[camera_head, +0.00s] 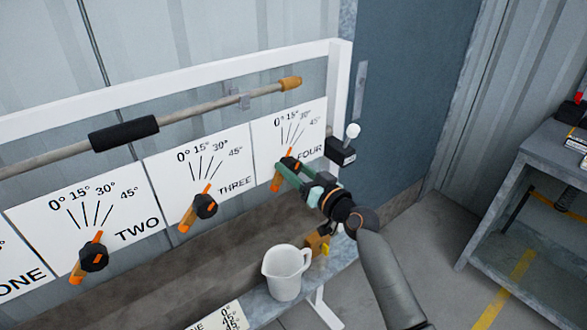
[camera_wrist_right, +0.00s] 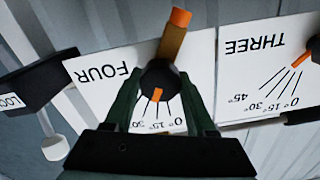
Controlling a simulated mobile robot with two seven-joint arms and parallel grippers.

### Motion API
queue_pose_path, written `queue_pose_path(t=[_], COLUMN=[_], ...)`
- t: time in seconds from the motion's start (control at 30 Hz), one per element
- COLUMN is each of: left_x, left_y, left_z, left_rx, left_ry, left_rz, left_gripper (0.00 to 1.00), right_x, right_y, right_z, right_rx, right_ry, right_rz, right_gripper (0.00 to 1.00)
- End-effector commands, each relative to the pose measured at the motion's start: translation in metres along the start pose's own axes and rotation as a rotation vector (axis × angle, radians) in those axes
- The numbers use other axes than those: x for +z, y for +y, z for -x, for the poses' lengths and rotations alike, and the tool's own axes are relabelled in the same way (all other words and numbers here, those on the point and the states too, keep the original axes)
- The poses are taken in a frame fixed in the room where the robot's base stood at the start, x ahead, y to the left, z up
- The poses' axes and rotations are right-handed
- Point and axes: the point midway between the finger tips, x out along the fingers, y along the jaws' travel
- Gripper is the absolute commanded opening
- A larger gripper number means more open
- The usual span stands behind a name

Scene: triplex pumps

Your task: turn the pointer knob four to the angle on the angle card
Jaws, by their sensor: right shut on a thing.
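Knob four (camera_wrist_right: 160,72) is a black round knob with an orange pointer bar on the white panel marked FOUR (camera_head: 306,127). The bar's narrow tip (camera_wrist_right: 156,95) faces the scale, roughly toward the 15° line; the exact angle is hard to read. Its long orange tail (camera_wrist_right: 174,35) sticks out on the other side. My right gripper (camera_head: 285,170) is shut on knob four, one green finger on each side. The angle card (camera_head: 225,318) lies at the bottom edge, cut off; an end of ONE, a 0° and 45° figures show. My left gripper is out of view.
Knob three (camera_head: 205,206) and knob two (camera_head: 94,257) sit left on their panels. A black box with a white ball-ended lever (camera_head: 341,152) is close right. A white jug (camera_head: 285,272) stands below. A pole (camera_head: 190,115) runs above the panels. A grey shelf (camera_head: 555,160) stands right.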

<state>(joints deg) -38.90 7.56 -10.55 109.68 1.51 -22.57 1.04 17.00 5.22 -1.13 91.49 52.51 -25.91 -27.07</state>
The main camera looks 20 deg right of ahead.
Motion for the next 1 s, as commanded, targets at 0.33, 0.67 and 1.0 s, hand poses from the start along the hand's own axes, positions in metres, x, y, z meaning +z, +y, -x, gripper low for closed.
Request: queue_pose_path(t=[0.33,0.67,1.0], left_x=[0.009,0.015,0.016], left_y=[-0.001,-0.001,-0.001], left_z=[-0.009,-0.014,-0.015], left_rx=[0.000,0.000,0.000], left_ry=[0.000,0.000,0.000], left_rz=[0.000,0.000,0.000], left_gripper=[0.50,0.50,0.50], right_x=[0.002,0.001,0.000], right_y=[0.001,0.000,0.000], right_z=[0.000,0.000,0.000], right_rx=[-0.001,-0.001,-0.001], right_ry=[-0.002,-0.001,0.000], right_rz=[0.158,0.382,0.516], right_gripper=[0.00,0.00,0.00])
